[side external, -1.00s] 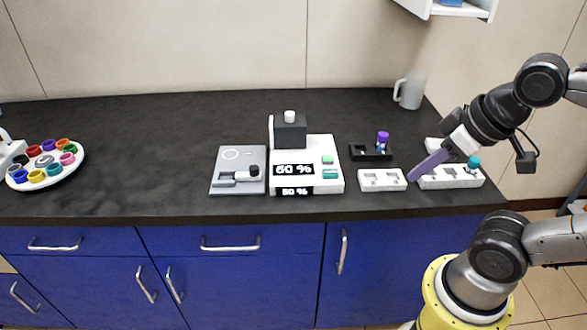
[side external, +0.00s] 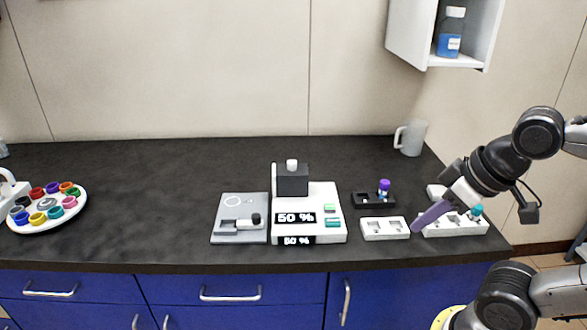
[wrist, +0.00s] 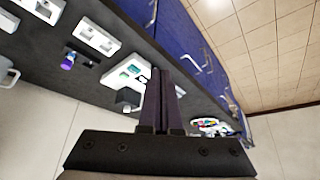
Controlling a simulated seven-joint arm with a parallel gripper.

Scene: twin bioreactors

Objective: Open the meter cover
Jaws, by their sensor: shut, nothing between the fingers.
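The meter (side external: 325,205) is a white device on the counter with a black display reading "50 %" and green and teal buttons. At its back sits a dark grey box-shaped part (side external: 292,182) with a white knob on top, which looks like the cover; it is down on the meter. The meter also shows in the wrist view (wrist: 140,67), with the dark box (wrist: 128,97) beside it, left of my fingers. My gripper (side external: 418,226) has purple fingers, shut and empty, to the right of the meter beside a white block. The fingers also show in the wrist view (wrist: 164,75).
A grey plate device (side external: 225,206) stands left of the meter. White slotted blocks (side external: 386,228) and a black holder with a purple-capped vial (side external: 374,198) stand to its right. A mug (side external: 411,137) is at the back. A round tray of colored pots (side external: 47,226) is far left.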

